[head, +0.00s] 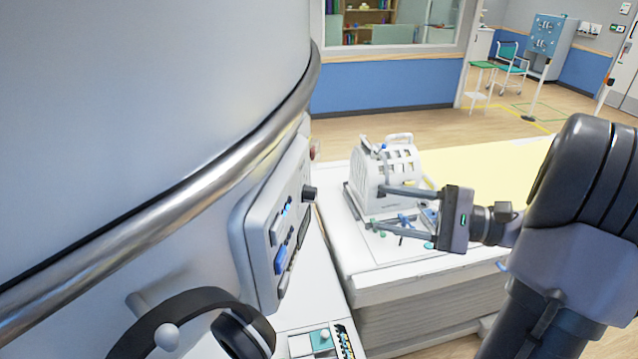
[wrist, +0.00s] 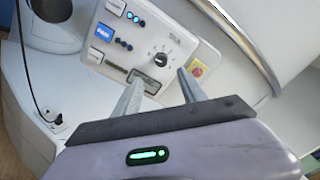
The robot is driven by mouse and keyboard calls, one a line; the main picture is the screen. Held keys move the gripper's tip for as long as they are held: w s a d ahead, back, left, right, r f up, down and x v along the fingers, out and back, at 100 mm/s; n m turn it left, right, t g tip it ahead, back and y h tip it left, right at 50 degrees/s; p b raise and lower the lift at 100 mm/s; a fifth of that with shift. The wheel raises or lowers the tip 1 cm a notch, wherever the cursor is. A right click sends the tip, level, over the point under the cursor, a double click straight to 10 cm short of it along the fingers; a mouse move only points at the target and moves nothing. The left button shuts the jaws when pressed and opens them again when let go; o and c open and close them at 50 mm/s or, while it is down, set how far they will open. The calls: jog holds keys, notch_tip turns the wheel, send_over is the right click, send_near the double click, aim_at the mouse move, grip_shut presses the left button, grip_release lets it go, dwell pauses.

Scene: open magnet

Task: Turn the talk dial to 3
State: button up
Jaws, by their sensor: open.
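The talk dial is a black knob (wrist: 159,59) on a pale control panel (wrist: 133,35), with a ring of small marks around it. Its pointer setting is too small to read. In the head view the knob (head: 309,193) sticks out from the panel's right part, and the panel (head: 247,240) is seen edge-on. My gripper (head: 374,209) is open and empty, to the right of the knob and apart from it, its fingers pointing toward the panel. In the wrist view my gripper's fingertips (wrist: 160,76) stand either side of the space just below the dial.
Headphones (head: 243,331) hang at the lower left. A white caged coil (head: 398,165) stands on the bed behind my gripper. A metal rail (head: 215,170) curves above the panel.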

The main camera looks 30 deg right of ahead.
aim_at(316, 196)
jog(key=p+x, duration=0.2)
jog(key=x, duration=1)
jog(key=shift+w, duration=0.2)
jog(key=shift+w+a+f, duration=0.1)
jog(key=shift+w+a, duration=0.1)
jog(key=shift+w, duration=0.05)
grip_shut()
